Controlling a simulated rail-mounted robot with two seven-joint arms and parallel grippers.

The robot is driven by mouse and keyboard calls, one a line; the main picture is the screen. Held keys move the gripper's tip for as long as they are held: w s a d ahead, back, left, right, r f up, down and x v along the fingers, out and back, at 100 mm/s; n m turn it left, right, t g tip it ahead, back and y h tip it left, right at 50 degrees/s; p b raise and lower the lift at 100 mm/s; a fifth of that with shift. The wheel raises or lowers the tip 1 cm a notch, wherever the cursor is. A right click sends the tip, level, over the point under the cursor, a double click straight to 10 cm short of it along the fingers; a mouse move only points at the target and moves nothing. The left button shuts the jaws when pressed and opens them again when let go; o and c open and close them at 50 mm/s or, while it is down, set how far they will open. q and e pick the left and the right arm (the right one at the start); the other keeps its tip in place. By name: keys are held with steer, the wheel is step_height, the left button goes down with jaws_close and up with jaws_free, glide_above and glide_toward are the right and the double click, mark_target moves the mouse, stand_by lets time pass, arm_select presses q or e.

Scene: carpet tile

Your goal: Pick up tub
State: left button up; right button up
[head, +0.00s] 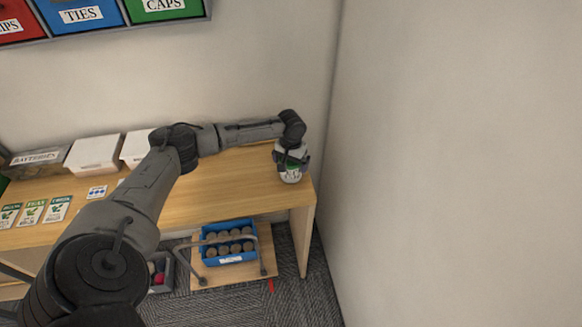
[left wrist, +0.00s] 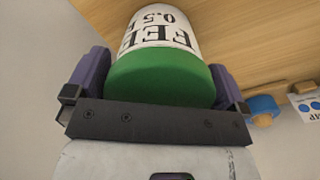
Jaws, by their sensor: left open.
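The tub (head: 291,177) is white with a green lid and stands at the right end of the wooden table. In the left wrist view the tub (left wrist: 165,28) shows its label with large black letters and "0.5", upside down, and its green lid faces my gripper. My left gripper (head: 291,157) is over the tub from above. In the left wrist view its two purple fingers (left wrist: 160,86) are open, one on each side of the green lid. The gripper hides part of the tub in the head view. My right gripper is not in view.
The table (head: 230,185) ends close to the right wall. Several bins, one labelled batteries (head: 38,160), stand at its back left, with cards (head: 58,208) in front. A blue crate (head: 229,259) of round things sits below on a wooden cart. A blue round thing (left wrist: 262,104) shows in the wrist view.

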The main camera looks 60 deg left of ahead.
arm_select(q)
steer(key=shift+c, duration=0.2)
steer(key=c, duration=1)
